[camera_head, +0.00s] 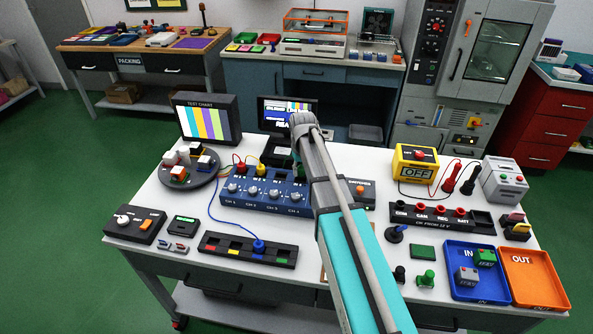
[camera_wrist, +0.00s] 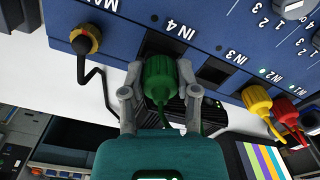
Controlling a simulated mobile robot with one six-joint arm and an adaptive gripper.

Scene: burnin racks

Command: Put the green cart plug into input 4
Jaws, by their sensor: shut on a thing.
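The green plug (camera_wrist: 158,80) is between the two fingers of my gripper (camera_wrist: 160,92), which is shut on it. In the wrist view its front end is at the dark IN 4 socket (camera_wrist: 157,43) of the blue mixer (camera_wrist: 120,22). I cannot tell whether the tip is inside the socket or just in front of it. The IN 3 socket (camera_wrist: 214,71) beside it is empty. A yellow plug (camera_wrist: 257,101) sits at IN 2 and a red plug (camera_wrist: 285,109) at IN 1. In the head view my arm partly covers the mixer (camera_head: 262,192).
A black plug with an orange band (camera_wrist: 87,40) sits at the MAIN end. In the head view, a blue cable's plug (camera_head: 258,246) stands in a black strip, a round tray (camera_head: 196,187) holds small blocks, and a yellow box (camera_head: 416,163) stands right of my arm.

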